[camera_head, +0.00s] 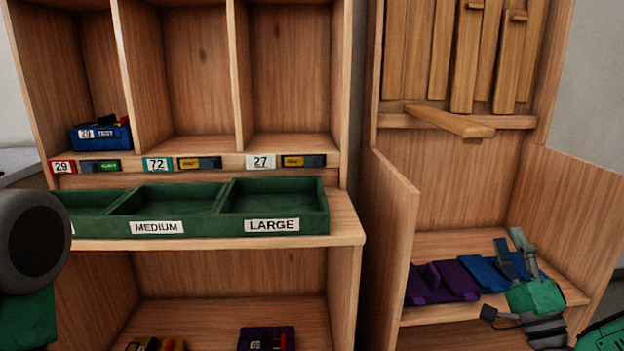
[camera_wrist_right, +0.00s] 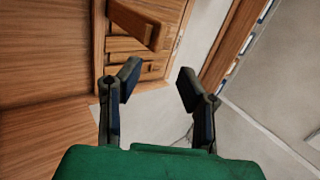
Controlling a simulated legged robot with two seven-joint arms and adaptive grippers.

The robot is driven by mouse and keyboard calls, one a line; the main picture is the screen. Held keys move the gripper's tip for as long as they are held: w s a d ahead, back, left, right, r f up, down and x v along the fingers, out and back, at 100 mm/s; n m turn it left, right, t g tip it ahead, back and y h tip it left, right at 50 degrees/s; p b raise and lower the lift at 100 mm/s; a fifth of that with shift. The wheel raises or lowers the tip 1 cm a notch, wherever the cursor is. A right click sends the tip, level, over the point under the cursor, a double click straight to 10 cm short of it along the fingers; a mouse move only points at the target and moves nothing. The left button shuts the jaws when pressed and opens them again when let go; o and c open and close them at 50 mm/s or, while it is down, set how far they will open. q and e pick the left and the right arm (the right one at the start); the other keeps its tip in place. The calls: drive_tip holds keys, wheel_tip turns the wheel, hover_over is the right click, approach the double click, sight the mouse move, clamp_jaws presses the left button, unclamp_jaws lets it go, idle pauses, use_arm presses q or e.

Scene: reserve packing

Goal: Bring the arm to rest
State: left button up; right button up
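My right gripper (camera_head: 513,254) is in front of the open cabinet at the right, above its lower shelf. In the right wrist view the two dark fingers (camera_wrist_right: 158,84) stand wide apart with nothing between them, so it is open and empty. At the left edge of the head view is a dark round joint of my left arm with a green part below it. My left gripper is out of view.
A wooden cabinet (camera_head: 395,215) holds purple pieces (camera_head: 440,283) and blue pieces (camera_head: 487,273) behind my right gripper. A plank (camera_head: 450,121) juts out above. A green tray (camera_head: 323,222), a blue bin (camera_head: 103,137) and a purple bin (camera_head: 266,340) occupy the left shelving.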

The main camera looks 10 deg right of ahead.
drive_tip(key=a+f+n+g+y, duration=0.4)
drive_tip(key=a+f+n+g, duration=0.15)
drive_tip(key=a+f, duration=0.45)
drive_tip(key=s+a+f+n+g, duration=0.3)
drive_tip(key=s+a+f+g, duration=0.15)
drive_tip(key=f, duration=0.45)
drive_tip(key=s+a+f+n+g, duration=0.4)
drive_tip(key=s+f+g, duration=0.2)
drive_tip(key=f, duration=0.3)
drive_tip(key=s+d+f+n+g+h, duration=0.25)
drive_tip(key=s+g, duration=0.25)
drive_tip(key=s, duration=0.5)
drive_tip(key=s+d+f+n+g+h, duration=0.2)
drive_tip(key=s+d+f+n+g, duration=0.15)
drive_tip(key=s, duration=0.75)
wheel_tip(320, 180, up, 17)
drive_tip(key=a+p, duration=0.1)
drive_tip(key=p, duration=1.7)
drive_tip(key=shift+w+m, duration=0.45)
drive_tip(key=shift+w+y, duration=0.1)
drive_tip(key=shift+y, duration=0.15)
